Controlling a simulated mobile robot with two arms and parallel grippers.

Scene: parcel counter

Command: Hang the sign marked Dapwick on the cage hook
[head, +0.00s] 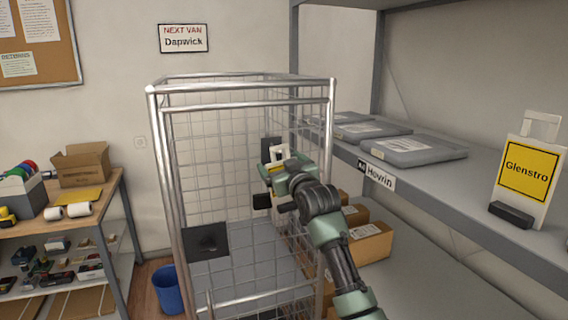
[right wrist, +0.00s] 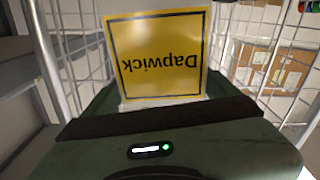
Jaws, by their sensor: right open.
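The sign marked Dapwick shows in the right wrist view as a yellow panel (right wrist: 158,82) with black letters, upside down in the picture, just beyond my right gripper. In the head view my right gripper (head: 273,170) is at the right side of the wire cage (head: 158,130), open. A white piece with a slot (head: 278,152), probably the sign's top, shows right behind it; the sign's face is hidden there. A dark plate (head: 271,147) stands behind that piece. The hook is not clearly visible, so I cannot tell whether the sign rests on it. My left gripper is not in view.
A shelf (head: 470,190) on the right holds flat grey parcels (head: 412,150) and a Glenstro sign (head: 526,168) in a dark stand. A wall notice (head: 184,38) reads NEXT VAN Dapwick. A workbench (head: 70,225) and blue bin (head: 167,290) stand left. Boxes (head: 368,242) lie below the shelf.

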